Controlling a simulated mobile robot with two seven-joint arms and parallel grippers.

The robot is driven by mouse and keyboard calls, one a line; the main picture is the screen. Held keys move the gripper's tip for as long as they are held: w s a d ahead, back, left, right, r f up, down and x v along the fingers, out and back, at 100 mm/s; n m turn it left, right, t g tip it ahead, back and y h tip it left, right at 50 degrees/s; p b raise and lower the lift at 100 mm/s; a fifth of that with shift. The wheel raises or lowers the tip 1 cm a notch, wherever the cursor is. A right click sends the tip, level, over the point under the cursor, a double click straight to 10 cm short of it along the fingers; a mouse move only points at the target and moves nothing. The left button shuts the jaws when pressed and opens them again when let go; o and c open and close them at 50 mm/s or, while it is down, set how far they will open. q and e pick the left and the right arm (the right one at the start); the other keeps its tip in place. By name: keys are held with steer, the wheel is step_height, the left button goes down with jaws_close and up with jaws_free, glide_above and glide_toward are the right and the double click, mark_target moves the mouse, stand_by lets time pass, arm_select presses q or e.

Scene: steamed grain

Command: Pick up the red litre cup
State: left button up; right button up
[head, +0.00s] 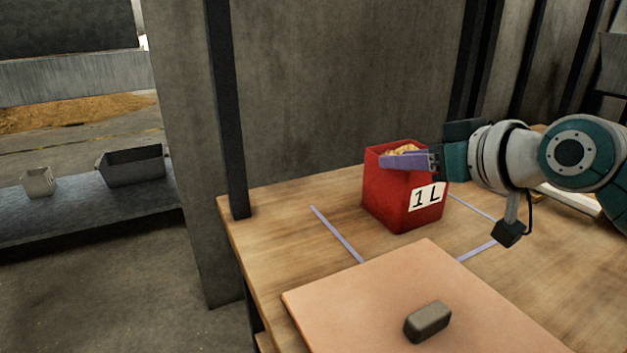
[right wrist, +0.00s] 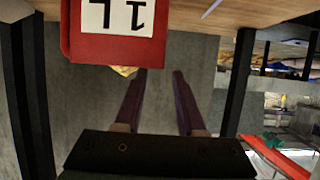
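The red litre cup (head: 385,197) stands upright on the wooden table, with a white "1 L" label on one face and yellowish grain at its top. My right gripper (head: 384,160) reaches in from the right, its purple fingers level with the cup's upper part and overlapping its rim in the head view. In the right wrist view, the two fingers of the gripper (right wrist: 159,76) are apart with nothing between them. The cup (right wrist: 88,48) shows upside down there, at the upper left, beside the fingers. Contact cannot be told. My left gripper is not in view.
Purple lines (head: 338,236) mark the table around the cup. A pinkish board (head: 350,300) with a small dark block (head: 428,321) lies in front. A dark post (head: 226,110) stands at the table's left corner. A grey tray (head: 132,166) and pale cup (head: 38,182) sit on a far-left ledge.

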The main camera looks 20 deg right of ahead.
steer(key=b+x, duration=0.3)
steer(key=x, duration=0.2)
steer(key=shift+a+f, duration=0.1)
steer(key=shift+s, duration=0.1)
steer(key=shift+c, duration=0.4)
jaws_close()
stand_by(0.8)
